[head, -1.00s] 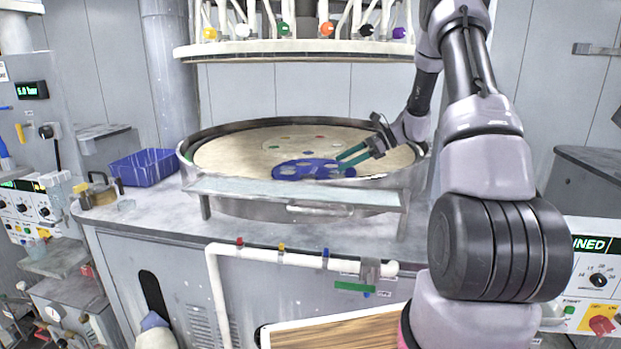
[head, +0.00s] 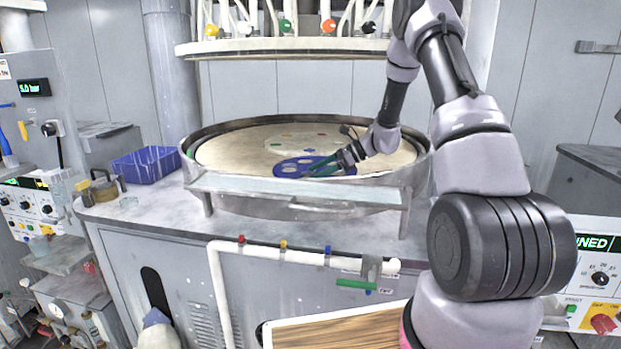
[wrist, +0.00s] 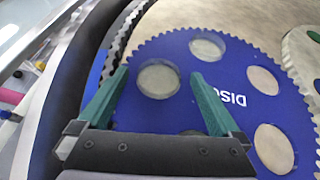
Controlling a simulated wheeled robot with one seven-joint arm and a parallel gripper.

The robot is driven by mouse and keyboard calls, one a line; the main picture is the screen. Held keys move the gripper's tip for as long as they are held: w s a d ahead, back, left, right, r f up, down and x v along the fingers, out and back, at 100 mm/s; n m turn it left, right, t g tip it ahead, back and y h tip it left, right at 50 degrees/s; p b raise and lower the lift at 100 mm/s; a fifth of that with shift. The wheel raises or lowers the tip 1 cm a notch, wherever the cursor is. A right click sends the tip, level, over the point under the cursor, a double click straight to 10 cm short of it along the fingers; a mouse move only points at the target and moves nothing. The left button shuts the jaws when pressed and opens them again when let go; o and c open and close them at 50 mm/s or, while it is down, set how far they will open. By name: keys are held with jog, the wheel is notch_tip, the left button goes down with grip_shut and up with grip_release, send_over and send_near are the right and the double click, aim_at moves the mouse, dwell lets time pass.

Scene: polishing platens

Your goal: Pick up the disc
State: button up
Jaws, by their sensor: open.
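A blue toothed carrier plate (head: 290,168) lies flat on the beige platen (head: 230,155). In the wrist view the blue plate (wrist: 200,90) bears white lettering starting "Disc" and has several round holes. A grey, clear-looking round disc (wrist: 158,79) appears in one hole; another similar round (wrist: 207,48) sits farther up. The other visible holes show beige. My gripper (head: 318,170) is over the near right part of the plate. In the wrist view my gripper (wrist: 158,80) has its teal fingers apart, one on each side of the nearer grey disc. I cannot tell whether the fingertips touch the plate.
A raised metal rim (head: 420,165) surrounds the platen, with a pale ledge (head: 290,188) in front. The white upper head (head: 290,47) with coloured knobs hangs above. A blue basket (head: 145,165) stands left. Another pale carrier (wrist: 300,50) lies beside the blue plate.

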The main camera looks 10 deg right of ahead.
jog(key=shift+s+f, duration=0.1)
jog(key=shift+f, duration=0.1)
jog(key=c, duration=1.5)
